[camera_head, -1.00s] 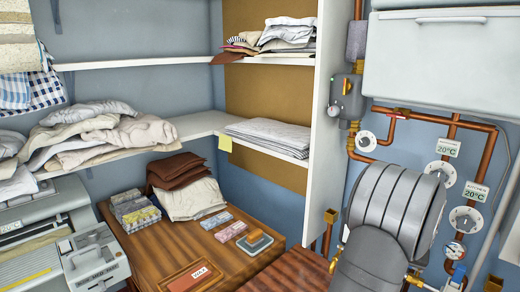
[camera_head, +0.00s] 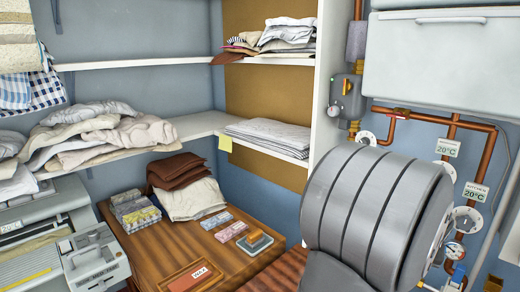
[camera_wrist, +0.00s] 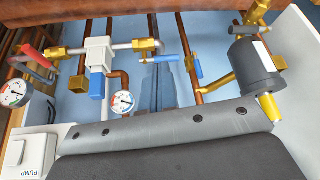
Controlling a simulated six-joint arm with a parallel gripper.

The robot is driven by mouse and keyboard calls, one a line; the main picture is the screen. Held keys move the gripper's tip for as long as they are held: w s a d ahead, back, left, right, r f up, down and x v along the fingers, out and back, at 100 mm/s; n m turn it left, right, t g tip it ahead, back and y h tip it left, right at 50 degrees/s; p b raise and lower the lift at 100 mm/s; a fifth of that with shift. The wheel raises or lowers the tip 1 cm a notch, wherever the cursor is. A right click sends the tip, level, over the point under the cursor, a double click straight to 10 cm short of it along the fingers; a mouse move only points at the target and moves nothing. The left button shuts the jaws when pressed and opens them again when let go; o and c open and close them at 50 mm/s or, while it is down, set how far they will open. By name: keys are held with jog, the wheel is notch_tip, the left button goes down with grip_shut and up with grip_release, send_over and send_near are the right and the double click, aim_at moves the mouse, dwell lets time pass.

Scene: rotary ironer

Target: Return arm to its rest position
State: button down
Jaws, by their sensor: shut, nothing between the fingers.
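A large grey ribbed part of my arm (camera_head: 375,215) fills the lower right of the head view. It stands in front of the copper pipes and hides part of the wall there. My gripper's fingers show in neither view, so I cannot see where they are relative to other things. In the wrist view, a dark grey panel (camera_wrist: 180,158) with a lighter bolted strip (camera_wrist: 160,124) fills the bottom; I cannot tell what it belongs to.
Copper pipes (camera_head: 478,150) and dials line the right wall. A wooden table (camera_head: 150,262) holds folded cloth and small boxes. Shelves of linen (camera_head: 95,135) stand behind. In the wrist view, pipes, valves, a gauge (camera_wrist: 123,102) and a dark cylinder (camera_wrist: 255,68) lie beyond the panel.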

jog(key=shift+w+d+r, duration=0.1)
jog(key=shift+w+r, duration=0.75)
jog(key=shift+r, duration=0.2)
dwell(0.9)
